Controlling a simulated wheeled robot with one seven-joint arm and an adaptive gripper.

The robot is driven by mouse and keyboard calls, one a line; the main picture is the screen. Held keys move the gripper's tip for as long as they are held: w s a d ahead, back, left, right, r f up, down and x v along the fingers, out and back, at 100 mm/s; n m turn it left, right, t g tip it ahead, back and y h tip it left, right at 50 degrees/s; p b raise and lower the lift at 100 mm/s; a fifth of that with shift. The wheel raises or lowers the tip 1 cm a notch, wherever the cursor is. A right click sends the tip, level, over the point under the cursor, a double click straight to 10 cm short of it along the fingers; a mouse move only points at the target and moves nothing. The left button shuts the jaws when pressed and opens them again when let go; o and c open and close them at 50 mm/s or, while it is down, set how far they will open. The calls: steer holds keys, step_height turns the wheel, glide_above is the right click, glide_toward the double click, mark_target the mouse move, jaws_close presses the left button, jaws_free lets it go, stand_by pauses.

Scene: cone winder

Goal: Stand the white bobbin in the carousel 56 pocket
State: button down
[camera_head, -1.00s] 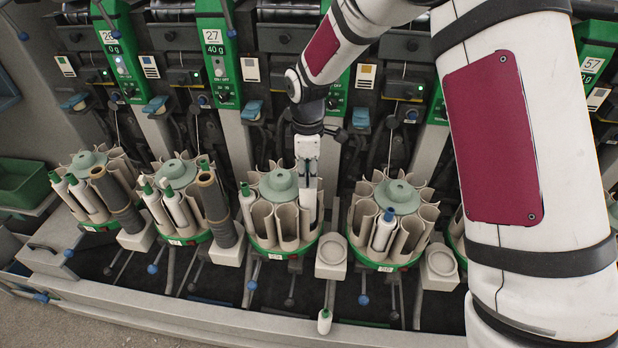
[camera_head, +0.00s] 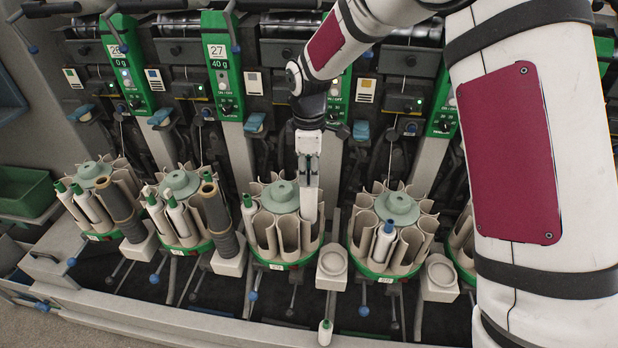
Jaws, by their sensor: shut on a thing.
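My gripper (camera_head: 308,180) points down over the right side of the middle carousel (camera_head: 275,264). It is shut on a white bobbin (camera_head: 309,207), which is upright at the carousel's right-hand pockets. The fingers cover the bobbin's top. Its lower end is hidden, so I cannot tell how deep it sits. This carousel has a pale green hub (camera_head: 281,193), a ring of beige pockets and a green base. Its small front label is too small to read. Another white bobbin with a green top (camera_head: 248,213) stands in its left pocket.
The carousel to the right (camera_head: 397,204) holds a white bobbin with a blue top (camera_head: 384,240). Two carousels to the left hold bobbins beside dark tubes (camera_head: 218,212). A loose green-topped bobbin (camera_head: 325,333) is at the front ledge. Machine panels stand close behind.

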steer(key=shift+r, duration=0.2)
steer(key=shift+r+p, duration=0.45)
steer(key=shift+r, duration=1.65)
steer(key=shift+r+p, duration=0.35)
steer(key=shift+r, duration=1.9)
